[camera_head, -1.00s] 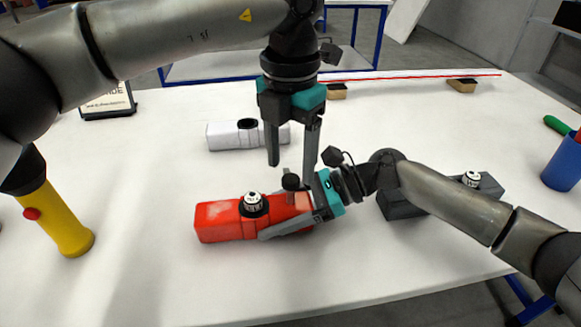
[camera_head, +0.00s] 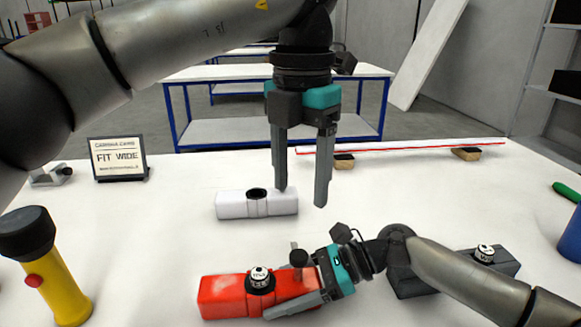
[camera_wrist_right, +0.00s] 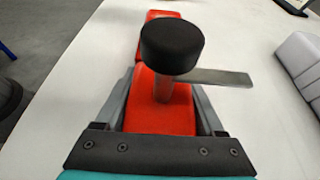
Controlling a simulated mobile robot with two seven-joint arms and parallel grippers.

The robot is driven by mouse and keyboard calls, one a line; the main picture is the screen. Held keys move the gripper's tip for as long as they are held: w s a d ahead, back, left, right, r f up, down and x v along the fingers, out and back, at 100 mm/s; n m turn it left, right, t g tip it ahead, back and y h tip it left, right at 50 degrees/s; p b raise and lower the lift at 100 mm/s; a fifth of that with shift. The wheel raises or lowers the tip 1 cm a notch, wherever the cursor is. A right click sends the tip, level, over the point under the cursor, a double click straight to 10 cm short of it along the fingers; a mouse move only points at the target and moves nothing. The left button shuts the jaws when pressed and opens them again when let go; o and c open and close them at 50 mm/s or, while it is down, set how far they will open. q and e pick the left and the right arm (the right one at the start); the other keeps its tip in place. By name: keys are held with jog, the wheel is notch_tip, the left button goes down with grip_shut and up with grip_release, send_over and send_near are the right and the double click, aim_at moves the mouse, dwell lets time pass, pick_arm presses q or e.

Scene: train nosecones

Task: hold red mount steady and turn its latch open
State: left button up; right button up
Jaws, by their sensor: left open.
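The red mount (camera_head: 225,297) lies at the front middle of the table. A black socket with a white-topped cap (camera_head: 260,278) stands on it. Its latch (camera_head: 299,258), a black round knob on a grey post, stands near its right end. In the right wrist view the latch knob (camera_wrist_right: 172,45) has a flat grey lever (camera_wrist_right: 215,77) pointing right. My right gripper (camera_head: 292,303) has its fingers along both sides of the red mount (camera_wrist_right: 150,115), closed on it. My left gripper (camera_head: 302,197) is open and empty, pointing down above and behind the latch, apart from it.
A white mount (camera_head: 230,205) with an empty black socket lies behind. A grey mount (camera_head: 410,282) with a cap stands right, behind my right arm. A yellow flashlight (camera_head: 62,290), a sign (camera_head: 119,160) and a blue cup (camera_head: 573,240) stand at the sides.

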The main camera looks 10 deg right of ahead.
jog(key=o, duration=0.4)
jog(key=shift+d, duration=0.1)
